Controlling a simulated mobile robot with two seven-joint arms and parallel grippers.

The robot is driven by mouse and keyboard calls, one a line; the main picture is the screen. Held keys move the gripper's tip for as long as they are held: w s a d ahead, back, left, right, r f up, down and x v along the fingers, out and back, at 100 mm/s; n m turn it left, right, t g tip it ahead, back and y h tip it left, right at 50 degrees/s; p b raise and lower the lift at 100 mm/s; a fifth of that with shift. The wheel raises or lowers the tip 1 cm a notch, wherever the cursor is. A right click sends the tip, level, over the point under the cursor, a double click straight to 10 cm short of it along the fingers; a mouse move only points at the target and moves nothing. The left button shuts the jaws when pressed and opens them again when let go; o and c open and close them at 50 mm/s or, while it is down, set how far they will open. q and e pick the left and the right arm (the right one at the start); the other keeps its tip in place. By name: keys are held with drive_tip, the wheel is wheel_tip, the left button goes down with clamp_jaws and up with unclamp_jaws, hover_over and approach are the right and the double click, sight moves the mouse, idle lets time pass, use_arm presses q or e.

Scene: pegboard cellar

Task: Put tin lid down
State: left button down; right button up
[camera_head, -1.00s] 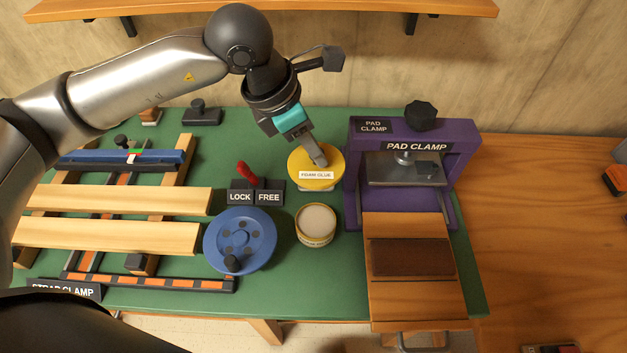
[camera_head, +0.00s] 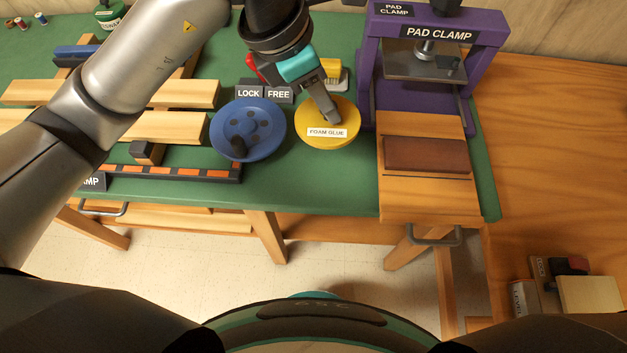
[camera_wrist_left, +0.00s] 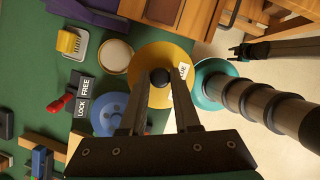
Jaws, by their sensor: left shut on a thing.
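The tin lid (camera_head: 345,113) is a yellow disc with a FOAM GLUE label. My left gripper (camera_head: 333,119) is shut on its dark knob, and it also shows in the left wrist view (camera_wrist_left: 160,75). The lid is held roughly level above the bench. The open tin (camera_wrist_left: 115,56), with pale contents, stands beside the lid in the left wrist view. The lid hides the tin in the head view. A dark pronged end (camera_wrist_left: 237,52) at the wrist view's right looks like my right gripper; its jaws are unclear.
A blue handwheel (camera_head: 262,120) is left of the lid, with the LOCK and FREE plates (camera_head: 278,95) behind it. A yellow brush (camera_head: 332,68) lies behind the lid. The purple pad clamp (camera_head: 367,75) stands close on the right. Green bench top (camera_head: 300,185) is clear in front.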

use_arm(q)
wheel_tip(320, 180, down, 15)
drive_tip(key=shift+f+b, duration=0.1)
drive_tip(key=shift+b, duration=1.15)
drive_tip(key=shift+w+f+b, duration=0.1)
drive_tip(key=shift+f+b, duration=0.3)
drive_tip(key=shift+f, duration=1.4)
drive_tip(key=shift+f, duration=0.2)
drive_tip(key=c, duration=0.6)
unclamp_jaws()
drive_tip(key=shift+c, duration=0.2)
drive_tip(key=shift+r, duration=0.1)
